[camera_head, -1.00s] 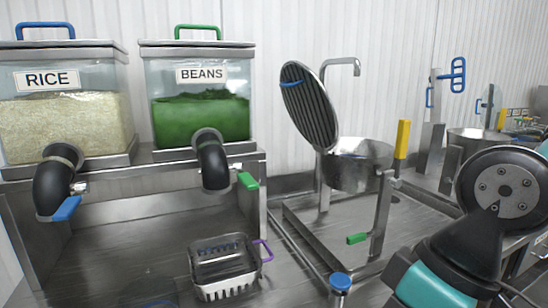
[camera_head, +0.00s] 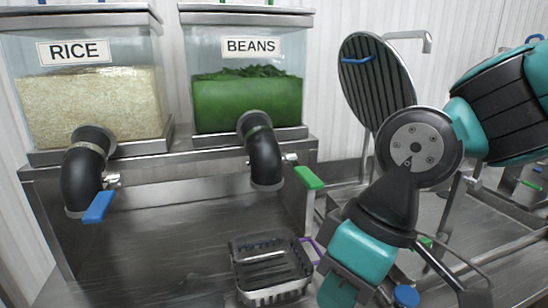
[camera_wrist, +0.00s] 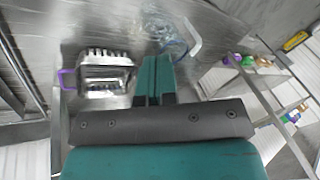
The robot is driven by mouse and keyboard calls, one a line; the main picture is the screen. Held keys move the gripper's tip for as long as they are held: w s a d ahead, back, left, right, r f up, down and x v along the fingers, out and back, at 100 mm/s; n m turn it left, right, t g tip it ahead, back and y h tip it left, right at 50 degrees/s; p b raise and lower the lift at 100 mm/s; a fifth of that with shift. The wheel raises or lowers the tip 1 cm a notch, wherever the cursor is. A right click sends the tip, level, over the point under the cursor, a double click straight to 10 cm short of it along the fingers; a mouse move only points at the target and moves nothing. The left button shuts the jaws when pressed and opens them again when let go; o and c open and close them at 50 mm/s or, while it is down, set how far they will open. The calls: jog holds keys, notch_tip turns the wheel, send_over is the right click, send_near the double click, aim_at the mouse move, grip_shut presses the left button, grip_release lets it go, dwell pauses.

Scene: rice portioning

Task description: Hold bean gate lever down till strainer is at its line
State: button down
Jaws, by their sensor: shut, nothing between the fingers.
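The bean gate lever (camera_head: 308,177) is a green handle beside the black spout (camera_head: 265,160) under the BEANS bin (camera_head: 250,85). It sticks out to the right, sloping down. The strainer (camera_head: 270,290) is a metal basket with a purple handle (camera_head: 311,250), standing below the spout. I see no beans in it and cannot make out its line. It also shows in the wrist view (camera_wrist: 104,72), left of my fingers. My gripper (camera_wrist: 156,62) is shut and empty. In the head view it is low, right of the strainer, below and apart from the lever.
The RICE bin (camera_head: 90,105) with a blue lever (camera_head: 98,207) stands at the left. A pot with a raised round lid (camera_head: 378,85) is behind my arm at the right. A blue-topped post (camera_head: 406,296) stands at the bottom right. The counter left of the strainer is clear.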

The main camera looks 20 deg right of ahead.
jog(key=shift+a, duration=0.1)
jog(key=shift+w, duration=0.1)
notch_tip(320, 180, up, 22)
jog(key=n+h+p, duration=0.4)
jog(key=n+p, duration=0.7)
jog(key=p, duration=0.2)
send_over(310, 175)
jog(key=shift+f, duration=0.2)
notch_tip(310, 175, down, 14)
jog(key=p, duration=0.3)
jog(key=shift+p, duration=0.3)
jog(key=shift+f, duration=0.15)
